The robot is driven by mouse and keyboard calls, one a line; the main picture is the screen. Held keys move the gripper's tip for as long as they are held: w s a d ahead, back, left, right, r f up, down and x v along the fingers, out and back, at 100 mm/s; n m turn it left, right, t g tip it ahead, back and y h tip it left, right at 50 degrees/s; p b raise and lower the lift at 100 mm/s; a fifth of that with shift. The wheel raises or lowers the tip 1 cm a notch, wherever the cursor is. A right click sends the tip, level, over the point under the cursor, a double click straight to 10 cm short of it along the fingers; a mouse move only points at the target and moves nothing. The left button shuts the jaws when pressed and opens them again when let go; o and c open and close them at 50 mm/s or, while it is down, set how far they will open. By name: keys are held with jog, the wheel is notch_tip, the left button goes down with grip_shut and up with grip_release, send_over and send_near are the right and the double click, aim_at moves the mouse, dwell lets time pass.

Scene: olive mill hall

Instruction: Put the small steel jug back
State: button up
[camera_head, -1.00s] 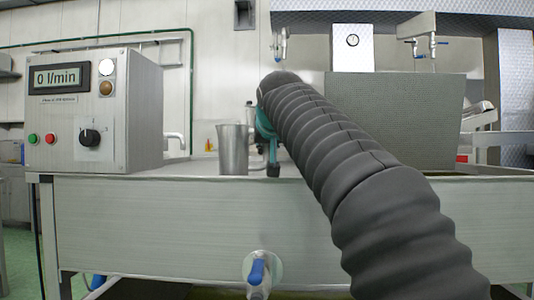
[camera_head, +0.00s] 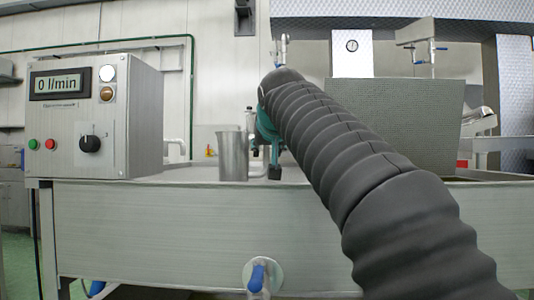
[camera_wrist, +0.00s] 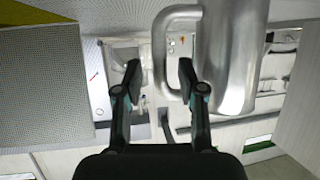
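The small steel jug (camera_head: 233,155) stands upright on the steel worktop (camera_head: 150,174), just left of my gripper (camera_head: 262,150) in the head view. My arm's dark ribbed sleeve covers part of the gripper there. In the wrist view the jug (camera_wrist: 235,60) fills the upper right, with its handle (camera_wrist: 158,55) facing left. My gripper (camera_wrist: 159,68) shows there with its two dark fingers apart. The handle's bar lies between the fingertips in the picture, and the right fingertip overlaps the handle's opening. I see no finger closed on the handle; whether one touches it I cannot tell.
A control box (camera_head: 95,115) reading 0 l/min stands on the left of the worktop. A large grey textured block (camera_head: 405,120) stands to the right behind my arm. A blue-handled valve (camera_head: 257,277) sticks out from the front panel. Some worktop between box and jug is clear.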

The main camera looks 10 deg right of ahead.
jog(key=v, duration=1)
jog(key=s+d+f+g, duration=0.2)
jog(key=s+f, duration=0.6)
jog(key=f, duration=0.8)
jog(key=s+d+f+g, duration=0.2)
jog(key=s+f, duration=0.6)
jog(key=f, duration=0.8)
jog(key=s+d+f+g, duration=0.3)
jog(key=s+f, duration=0.5)
jog(key=f, duration=0.9)
jog(key=shift+s+g, duration=0.35)
jog(key=shift+g, duration=0.15)
jog(key=shift+d, duration=0.15)
